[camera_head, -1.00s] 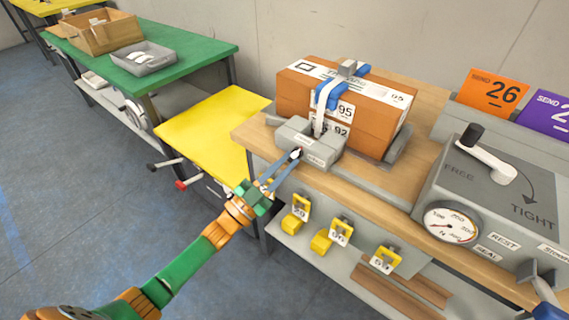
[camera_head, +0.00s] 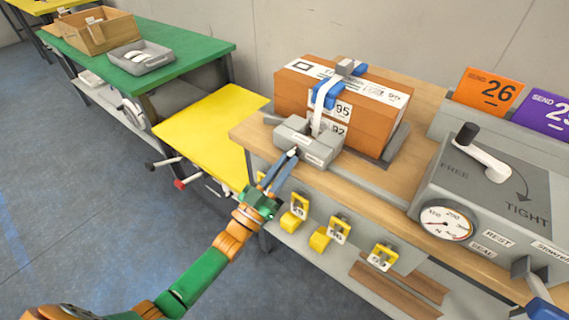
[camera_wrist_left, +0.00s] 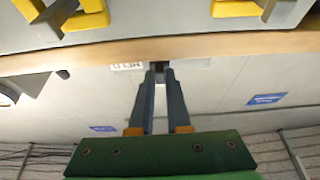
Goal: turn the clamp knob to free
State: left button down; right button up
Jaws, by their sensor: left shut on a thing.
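A grey panel box (camera_head: 470,212) stands at the right end of the bench in the head view. It carries the words FREE and TIGHT, a curved arrow and a white crank with a black knob (camera_head: 467,133); the knob end points to the FREE side. A grey block (camera_head: 316,150) stands at the bench front before a strapped brown box. My left gripper (camera_head: 292,154) is at the block's front and shut on a small part, mostly hidden by the fingers. In the left wrist view the fingers (camera_wrist_left: 160,72) close around a thin grey piece.
The brown box (camera_head: 370,123) has a white and blue strap. A gauge (camera_head: 446,222) is on the panel's front. Several yellow tags (camera_head: 338,229) hang below the bench. A yellow table (camera_head: 205,132) and a green table (camera_head: 195,45) stand left. A grey-blue part (camera_head: 535,285) shows lower right.

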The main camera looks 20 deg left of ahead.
pick_arm(q)
jog(key=c, duration=1.2)
grip_release()
jog(key=shift+o, duration=0.2)
jog(key=v, duration=0.7)
jog(key=shift+b, duration=0.35)
